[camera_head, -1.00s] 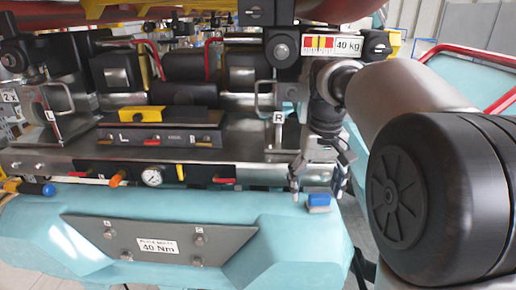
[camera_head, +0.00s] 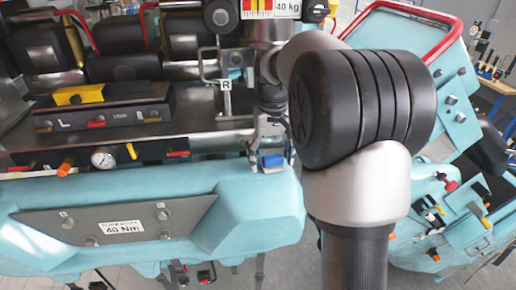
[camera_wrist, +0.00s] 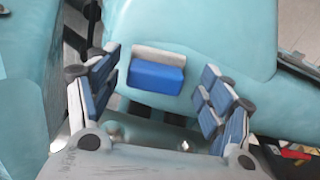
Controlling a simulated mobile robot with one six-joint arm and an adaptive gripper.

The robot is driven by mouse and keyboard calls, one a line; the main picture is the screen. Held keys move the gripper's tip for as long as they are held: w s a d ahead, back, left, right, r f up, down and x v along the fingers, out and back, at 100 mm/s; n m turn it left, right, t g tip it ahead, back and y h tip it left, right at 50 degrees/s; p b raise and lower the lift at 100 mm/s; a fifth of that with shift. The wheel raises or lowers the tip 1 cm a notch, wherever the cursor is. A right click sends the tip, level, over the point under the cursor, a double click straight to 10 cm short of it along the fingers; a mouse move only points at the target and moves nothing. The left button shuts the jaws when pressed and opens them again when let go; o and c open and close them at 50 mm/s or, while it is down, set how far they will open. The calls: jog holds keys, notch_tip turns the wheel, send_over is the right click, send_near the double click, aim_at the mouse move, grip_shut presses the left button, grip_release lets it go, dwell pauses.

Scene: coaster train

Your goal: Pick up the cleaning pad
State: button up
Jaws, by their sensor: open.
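The cleaning pad (camera_wrist: 157,76) is a small blue block with a pale grey-white strip along one side. It lies on the teal body of the train car, between the spread fingers of my gripper (camera_wrist: 160,95) as seen in the wrist view. The fingers have blue pads and stand apart on both sides of it, not touching it. In the head view the pad (camera_head: 272,161) shows at the right end of the car's front, just below my gripper (camera_head: 268,148), which is partly hidden by my arm.
The teal car front (camera_head: 150,195) carries a grey plate marked 40 Nm (camera_head: 115,222). Behind it a console (camera_head: 105,115) has levers and a gauge. A metal handle (camera_head: 208,68) marked R stands near my arm. More teal cars (camera_head: 440,225) are at the right.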

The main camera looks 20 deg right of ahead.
aim_at(271, 158)
jog(key=shift+c, duration=0.3)
jog(key=c, duration=1.2)
jog(key=shift+s+r, duration=0.2)
jog(key=shift+r, duration=0.15)
notch_tip(271, 158, up, 7)
jog(key=shift+a+f, duration=0.1)
jog(key=shift+f, duration=0.05)
jog(key=s+a+b, duration=0.1)
jog(key=s, duration=0.5)
jog(key=s+a+b, duration=0.1)
jog(key=s+a, duration=0.1)
jog(key=s, duration=0.4)
jog(key=s+a+b, duration=0.1)
jog(key=s, duration=0.6)
jog(key=shift+a+f, duration=0.2)
jog(key=shift+a, duration=0.2)
